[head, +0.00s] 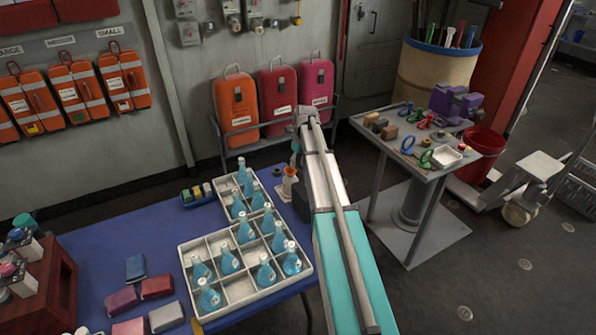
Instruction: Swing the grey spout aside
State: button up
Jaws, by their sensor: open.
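I cannot make out a grey spout in the head view. My arm reaches up from the bottom centre, past the right end of the blue table (110,245). Dark parts of my gripper (300,200) seem to show at the arm's left side, by the table's right edge. The arm hides most of it, and its fingertips do not show clearly. I see nothing held there. A small white bottle (289,181) with an orange-brown top stands just left of these dark parts.
White divided trays (240,290) hold several blue bottles. Coloured blocks (121,300) and a dark red box (50,280) with bottles are at left. A grey stand (433,178) with tools, a red bucket (487,150) and a stepladder are at right. Floor shows between table and stand.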

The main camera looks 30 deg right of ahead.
jog(key=shift+a+f+b, duration=0.1)
jog(key=shift+f+b, duration=0.35)
jog(key=shift+f, duration=0.25)
grip_shut()
